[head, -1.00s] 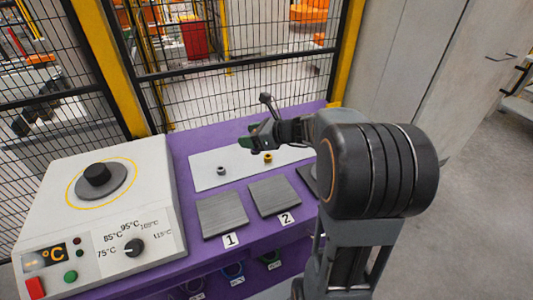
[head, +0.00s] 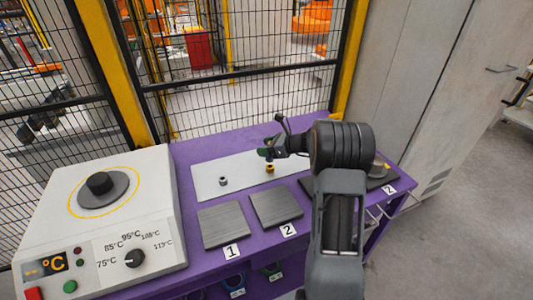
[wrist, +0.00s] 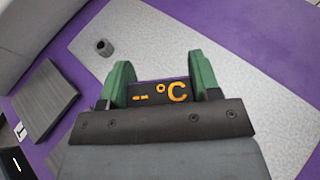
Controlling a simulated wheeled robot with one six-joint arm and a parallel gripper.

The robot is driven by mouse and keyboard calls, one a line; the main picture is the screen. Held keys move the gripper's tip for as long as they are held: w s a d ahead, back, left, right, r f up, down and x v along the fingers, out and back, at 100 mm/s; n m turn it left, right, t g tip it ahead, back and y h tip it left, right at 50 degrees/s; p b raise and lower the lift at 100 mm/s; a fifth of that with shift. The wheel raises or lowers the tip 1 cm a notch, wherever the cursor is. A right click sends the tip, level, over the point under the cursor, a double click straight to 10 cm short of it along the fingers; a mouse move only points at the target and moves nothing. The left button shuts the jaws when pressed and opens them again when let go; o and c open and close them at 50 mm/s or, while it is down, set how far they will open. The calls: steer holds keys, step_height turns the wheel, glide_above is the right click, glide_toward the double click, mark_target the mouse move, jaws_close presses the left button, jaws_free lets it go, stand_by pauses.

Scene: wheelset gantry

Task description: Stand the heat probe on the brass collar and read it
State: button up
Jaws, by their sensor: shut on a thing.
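My gripper (head: 266,152) is shut on the heat probe, whose dark display (wrist: 160,93) sits between the green fingers in the wrist view (wrist: 161,78) and reads "-- °C". The small brass collar (head: 270,168) stands on the pale plate, just below my gripper in the head view. In the wrist view the brass collar is hidden. I cannot tell whether the probe's lower end touches it. A grey collar (head: 223,181) stands to its left on the same plate, and it also shows in the wrist view (wrist: 104,47).
The pale plate (head: 205,172) lies on the purple bench (head: 185,153). Grey pads marked 1 (head: 224,224) and 2 (head: 276,205) lie in front. A white heater box (head: 60,215) with a dial stands left. A mesh fence (head: 240,90) runs behind.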

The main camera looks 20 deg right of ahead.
steer(key=shift+f, duration=1.4)
steer(key=shift+f, duration=0.1)
steer(key=shift+f, duration=0.1)
steer(key=o, duration=1)
steer(key=shift+c, duration=0.2)
